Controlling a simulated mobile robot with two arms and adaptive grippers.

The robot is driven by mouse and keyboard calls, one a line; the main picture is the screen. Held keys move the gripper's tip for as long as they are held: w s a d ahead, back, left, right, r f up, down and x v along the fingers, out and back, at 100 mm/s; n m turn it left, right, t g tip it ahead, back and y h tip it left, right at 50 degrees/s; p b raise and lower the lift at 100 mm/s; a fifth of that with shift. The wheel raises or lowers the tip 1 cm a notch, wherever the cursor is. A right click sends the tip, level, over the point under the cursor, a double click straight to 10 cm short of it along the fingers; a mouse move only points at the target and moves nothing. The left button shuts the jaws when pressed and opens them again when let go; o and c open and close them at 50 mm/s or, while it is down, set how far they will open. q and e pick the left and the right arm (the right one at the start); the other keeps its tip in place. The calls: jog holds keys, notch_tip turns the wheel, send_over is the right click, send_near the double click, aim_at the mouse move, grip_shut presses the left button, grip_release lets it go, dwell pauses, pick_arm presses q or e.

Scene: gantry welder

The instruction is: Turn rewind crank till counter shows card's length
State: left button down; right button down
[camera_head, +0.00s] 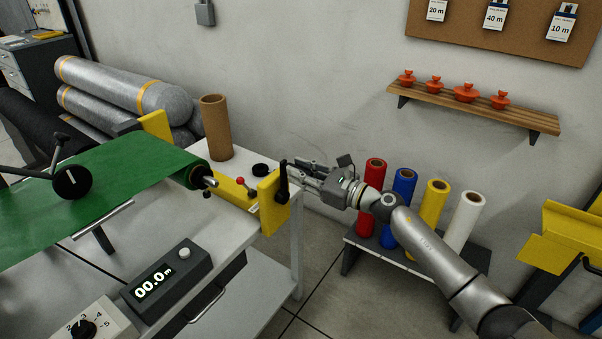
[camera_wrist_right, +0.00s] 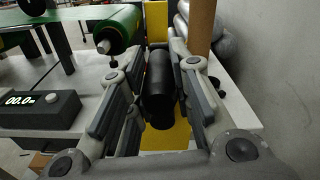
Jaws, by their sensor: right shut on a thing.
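The rewind crank shows as a black handle (camera_head: 283,182) on the yellow end bracket (camera_head: 268,205) at the bench's right end. My right gripper (camera_head: 303,174) comes in from the right and is shut on this handle. In the right wrist view the black handle (camera_wrist_right: 160,88) lies between the two finger pads. The counter (camera_head: 165,277) on the bench front reads 00.0 m. Cards marked 20 m (camera_head: 437,10), 40 m (camera_head: 495,16) and 10 m (camera_head: 562,26) hang on the corkboard. My left gripper is not in view.
A green roll (camera_head: 110,178) lies across the bench. A brown cardboard tube (camera_head: 215,128) stands behind it. Red, blue, yellow and white rolls (camera_head: 405,200) stand on a low rack under my right arm. A dial box (camera_head: 85,325) sits at the front left.

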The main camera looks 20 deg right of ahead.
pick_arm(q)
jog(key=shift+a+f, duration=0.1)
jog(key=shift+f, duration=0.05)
pick_arm(e)
jog(key=shift+w+d+m, duration=0.15)
jog(key=shift+d+m, duration=0.15)
jog(key=shift+d, duration=0.05)
